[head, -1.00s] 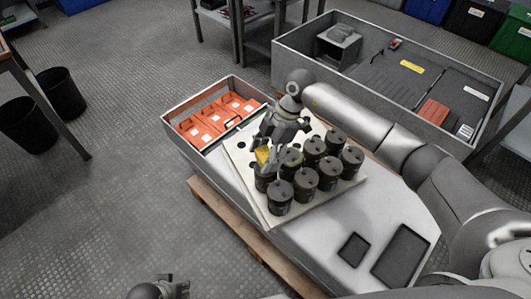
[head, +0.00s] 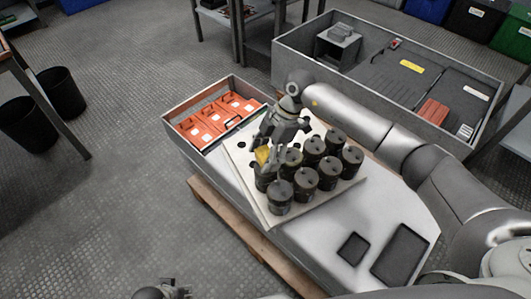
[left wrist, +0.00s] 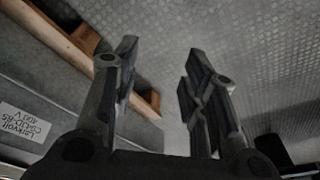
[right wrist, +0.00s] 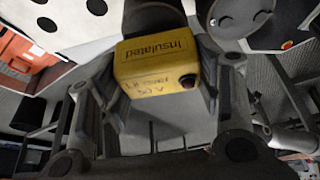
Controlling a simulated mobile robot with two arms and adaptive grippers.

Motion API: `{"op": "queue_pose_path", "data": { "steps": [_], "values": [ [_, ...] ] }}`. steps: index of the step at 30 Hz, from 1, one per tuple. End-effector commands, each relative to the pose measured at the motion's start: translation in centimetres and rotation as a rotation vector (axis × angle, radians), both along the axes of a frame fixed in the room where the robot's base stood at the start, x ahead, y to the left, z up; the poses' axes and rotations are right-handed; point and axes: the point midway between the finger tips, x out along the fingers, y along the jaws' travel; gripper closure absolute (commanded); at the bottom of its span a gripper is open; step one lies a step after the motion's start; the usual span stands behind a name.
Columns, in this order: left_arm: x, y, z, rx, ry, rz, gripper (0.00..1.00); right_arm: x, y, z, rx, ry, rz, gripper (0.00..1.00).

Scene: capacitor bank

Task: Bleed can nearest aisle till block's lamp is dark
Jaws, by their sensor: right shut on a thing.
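Several dark cylindrical cans (head: 328,177) stand on a white board (head: 238,157) with round holes. My right gripper (head: 267,157) is shut on a yellow block (head: 262,155) at the left end of the can group. The block is at a can (head: 263,180) there; contact with its terminals is hidden. In the right wrist view the block (right wrist: 150,62) reads "Insulated". Its small round lamp (right wrist: 188,82) looks dark red, with no clear glow. My left gripper (left wrist: 160,75) is open and empty, away from the cans; it shows low in the head view.
Orange cases (head: 220,118) lie in the bin at the bench's left end. A grey tray (head: 385,65) with a yellow label stands behind. Two dark flat recesses (head: 400,255) are at the bench's right. Black bins (head: 60,92) stand on the floor at left.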

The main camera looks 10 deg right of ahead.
Motion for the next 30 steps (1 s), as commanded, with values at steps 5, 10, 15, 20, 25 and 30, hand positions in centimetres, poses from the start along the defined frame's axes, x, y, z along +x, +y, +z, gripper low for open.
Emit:
{"op": "queue_pose_path", "data": {
  "steps": [5, 10, 15, 20, 25, 30],
  "values": [
    [0.0, 0.0, -0.4, 0.0, -0.002, 0.0, 0.6, 0.0, 0.0, 0.1, 0.001, 0.0, 0.0, 0.69],
    [0.1, 0.0, -0.9, 0.0, 0.0, -0.001, 0.6, 0.0, 0.0, 0.1, 0.0, 0.0, 0.0, 0.69],
    [-0.1, 0.0, -1.3, 0.0, 0.0, -0.002, 0.6, 0.0, 0.0, 0.0, 0.0, 0.0, 0.0, 0.69],
    [-0.2, 0.0, -1.7, 0.001, 0.007, -0.002, 0.6, 0.0, 0.0, 0.0, 0.0, 0.0, 0.001, 0.69],
    [-0.1, 0.0, -1.6, 0.0, 0.004, -0.002, 0.6, 0.0, 0.0, 0.0, 0.001, 0.0, 0.001, 0.69],
    [0.0, 0.0, -1.5, 0.0, 0.001, -0.002, 0.6, 0.0, 0.0, -0.1, 0.0, 0.0, 0.0, 0.69]
  ]
}}
